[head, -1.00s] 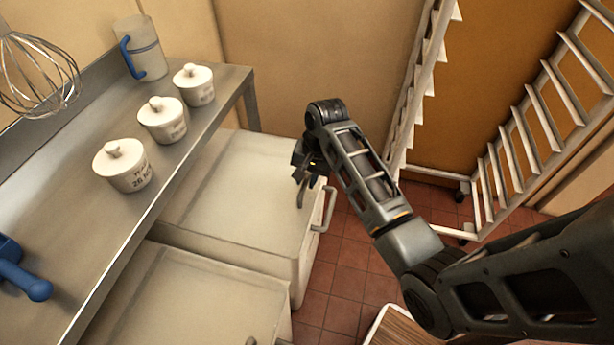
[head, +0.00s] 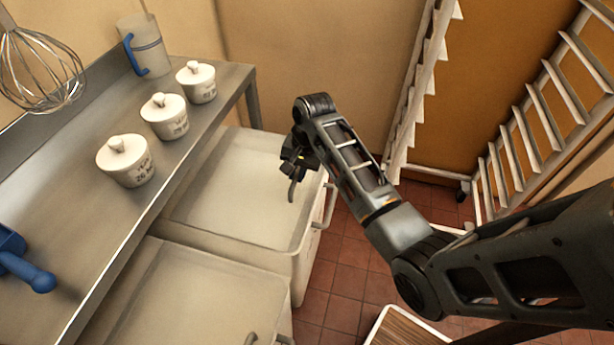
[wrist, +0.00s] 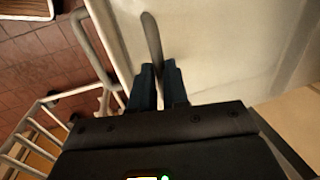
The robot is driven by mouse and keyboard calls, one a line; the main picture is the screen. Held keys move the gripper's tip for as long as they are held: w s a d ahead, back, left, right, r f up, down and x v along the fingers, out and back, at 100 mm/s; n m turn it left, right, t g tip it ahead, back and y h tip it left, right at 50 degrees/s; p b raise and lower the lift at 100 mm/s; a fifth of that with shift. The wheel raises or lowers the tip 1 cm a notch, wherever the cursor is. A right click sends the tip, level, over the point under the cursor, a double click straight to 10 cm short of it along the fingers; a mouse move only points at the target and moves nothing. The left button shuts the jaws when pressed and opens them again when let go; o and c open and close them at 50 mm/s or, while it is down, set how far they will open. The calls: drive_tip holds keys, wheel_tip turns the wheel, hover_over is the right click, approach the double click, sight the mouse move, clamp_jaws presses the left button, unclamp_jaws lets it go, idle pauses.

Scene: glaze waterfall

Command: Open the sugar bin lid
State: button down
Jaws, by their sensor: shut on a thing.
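The far white bin (head: 306,262) stands under the steel table, with its pale lid (head: 235,200) on top. No readable label shows which bin holds sugar. A grey curved lid handle (head: 292,190) rises near the lid's right edge and also shows in the wrist view (wrist: 151,35). My gripper (wrist: 159,70) is shut on this lid handle, with its dark fingers on either side of the bar's lower end. In the head view my gripper (head: 295,170) is partly hidden by its own wrist. The lid looks slightly displaced; I cannot tell whether it is raised or slid.
A second white bin (head: 190,300) stands nearer. The steel table (head: 65,195) overhangs both bins on the left, carrying lidded pots (head: 126,160) and a jug (head: 145,45). A white rack (head: 520,140) stands right. A pale bar (head: 329,206) sticks out from the far bin's side.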

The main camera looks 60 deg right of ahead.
drive_tip(key=b, duration=0.2)
hover_over(250, 176)
drive_tip(key=c, duration=1.1)
unclamp_jaws()
drive_tip(key=shift+s+d+r, duration=0.1)
drive_tip(key=shift+s+r, duration=0.15)
drive_tip(key=shift+r, duration=1.05)
drive_tip(key=shift+s+d+r, duration=0.1)
drive_tip(key=shift+s+r, duration=0.15)
drive_tip(key=shift+r, duration=1)
drive_tip(key=shift+s+d+r, duration=0.1)
drive_tip(key=shift+s+r, duration=0.15)
drive_tip(key=shift+r, duration=1.05)
